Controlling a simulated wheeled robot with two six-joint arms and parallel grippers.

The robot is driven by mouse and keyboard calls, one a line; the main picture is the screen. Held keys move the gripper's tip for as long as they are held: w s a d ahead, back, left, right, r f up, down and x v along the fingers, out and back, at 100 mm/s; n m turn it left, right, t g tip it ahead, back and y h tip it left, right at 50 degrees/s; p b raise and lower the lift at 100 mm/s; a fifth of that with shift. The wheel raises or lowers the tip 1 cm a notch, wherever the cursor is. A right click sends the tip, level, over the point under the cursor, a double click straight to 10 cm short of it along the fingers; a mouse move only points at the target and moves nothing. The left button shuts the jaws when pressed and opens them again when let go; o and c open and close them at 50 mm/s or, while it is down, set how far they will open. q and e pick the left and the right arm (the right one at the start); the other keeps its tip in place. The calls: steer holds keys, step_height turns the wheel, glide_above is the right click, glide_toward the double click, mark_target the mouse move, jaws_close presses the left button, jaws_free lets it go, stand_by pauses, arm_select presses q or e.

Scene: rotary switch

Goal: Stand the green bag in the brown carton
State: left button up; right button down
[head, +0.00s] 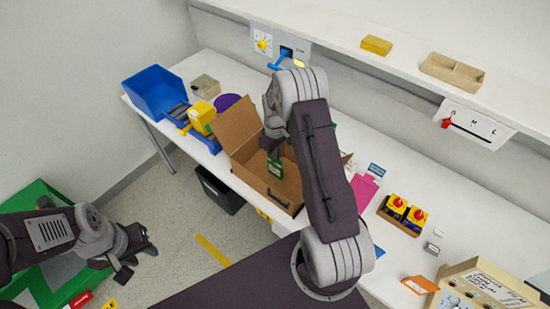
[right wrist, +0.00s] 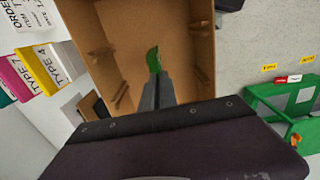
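The brown carton (head: 238,127) stands open on the white table, with its flaps up; its inside wall shows in the right wrist view (right wrist: 110,25). The green bag (head: 276,169) is inside the carton's opening. In the right wrist view the bag (right wrist: 153,60) shows at the fingertips of my right gripper (right wrist: 156,80), which look closed on it. Whether the bag touches the carton floor I cannot tell. My arm hides part of the carton in the head view. My left gripper (head: 139,258) is empty, with fingers apart, over the floor, far from the carton.
A blue bin (head: 153,92) and a yellow item (head: 201,116) stand left of the carton. A small tray with red-and-yellow items (head: 407,212) and a pink sheet (head: 363,188) lie to the right. A shelf (head: 320,22) runs behind.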

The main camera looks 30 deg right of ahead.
step_height(320, 180, down, 2)
steer(key=c, duration=1.8)
jaws_free()
steer(key=shift+o, duration=0.8)
steer(key=shift+s+a+r, duration=0.15)
steer(key=shift+s, duration=0.05)
